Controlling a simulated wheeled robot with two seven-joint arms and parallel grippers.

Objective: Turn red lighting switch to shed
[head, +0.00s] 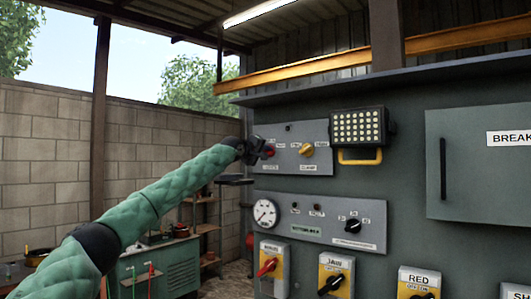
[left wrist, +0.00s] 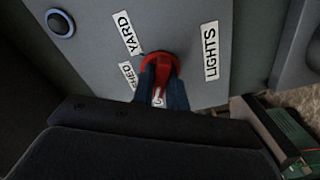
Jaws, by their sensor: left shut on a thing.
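The red lighting switch (head: 269,151) is a round knob on the upper grey plate (head: 285,162) of the panel. In the left wrist view the red knob (left wrist: 157,64) sits between the labels YARD (left wrist: 124,33) and SHED (left wrist: 129,75) on one side and LIGHTS (left wrist: 210,52) on the other. My left gripper (head: 263,150) reaches the plate from the left. Its two dark fingers (left wrist: 160,88) are shut on the red knob. The fingers cover part of the knob, and I cannot tell which label it points to. My right gripper is out of view.
A yellow knob (head: 305,150) is on the same plate, with a lamp with a yellow handle (head: 359,129) to its right. A gauge (head: 265,213) and a black knob (head: 353,226) are below. Several yellow switch boxes stand lower. Open air lies left of the panel.

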